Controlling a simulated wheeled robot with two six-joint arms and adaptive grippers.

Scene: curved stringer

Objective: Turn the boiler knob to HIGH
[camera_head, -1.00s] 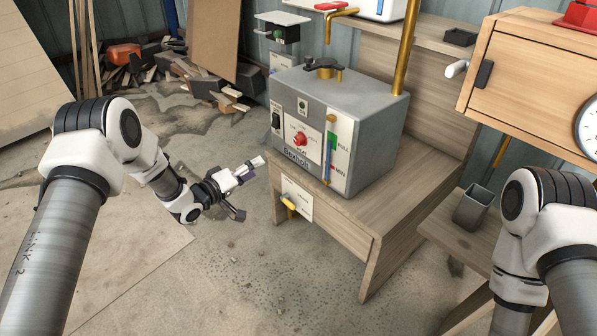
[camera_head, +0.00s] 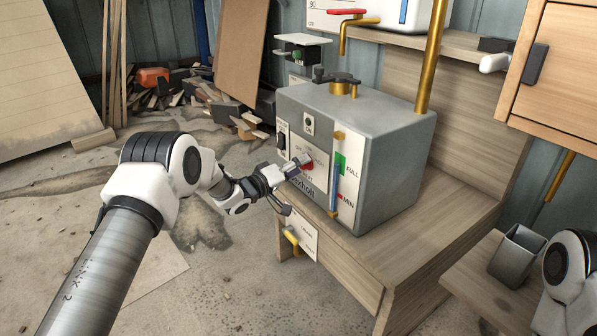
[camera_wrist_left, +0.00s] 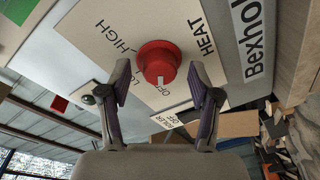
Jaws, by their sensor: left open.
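The grey boiler (camera_head: 388,165) stands on a wooden bench with its labelled panel towards my left arm. Its round red knob (camera_head: 307,164) is partly hidden by my left gripper (camera_head: 296,174) in the head view. In the left wrist view the knob (camera_wrist_left: 158,60) is clear, and its white mark lies at the OFF label. HIGH is printed to the knob's upper left, HEAT to its right. My left gripper (camera_wrist_left: 160,76) is open, one finger on each side of the knob; I cannot tell whether they touch it. My right gripper is out of view.
A blue level gauge (camera_head: 336,178) with brass ends is just right of the knob. A black switch (camera_head: 281,139) is left of it. The wooden bench (camera_head: 385,262) has a yellow handle (camera_head: 291,238) below. A grey open box (camera_head: 517,255) stands at right.

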